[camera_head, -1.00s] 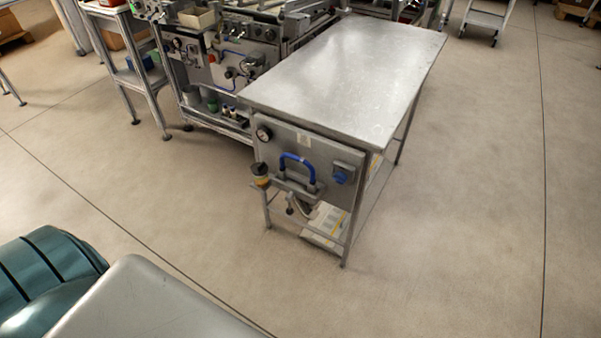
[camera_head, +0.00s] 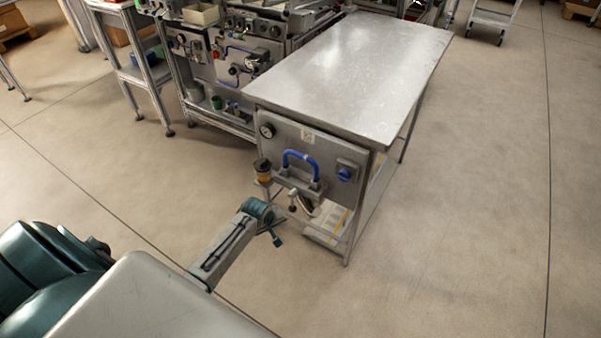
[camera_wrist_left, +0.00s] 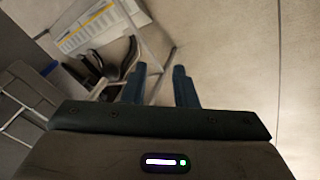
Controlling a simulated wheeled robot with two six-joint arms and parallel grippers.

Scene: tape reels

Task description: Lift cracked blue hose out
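The blue hose (camera_head: 299,156) is a short arched piece on the grey front panel (camera_head: 325,150) of the metal table. Both its ends go down to a grey bracket with a small tap-like part below. Whether it is cracked is too small to tell. My left arm has its teal wrist (camera_head: 258,211) below and left of the hose, apart from it. In the left wrist view my left gripper (camera_wrist_left: 158,68) is open, with nothing between its two fingers. I cannot make out the hose in that view. My right gripper is not in view.
A gauge (camera_head: 267,131) and a small amber-and-black cup (camera_head: 263,170) sit left of the hose. A blue knob (camera_head: 345,174) is to its right. A printed sheet (camera_head: 326,225) lies on the lower shelf. The tabletop (camera_head: 355,65) and floor in front are clear.

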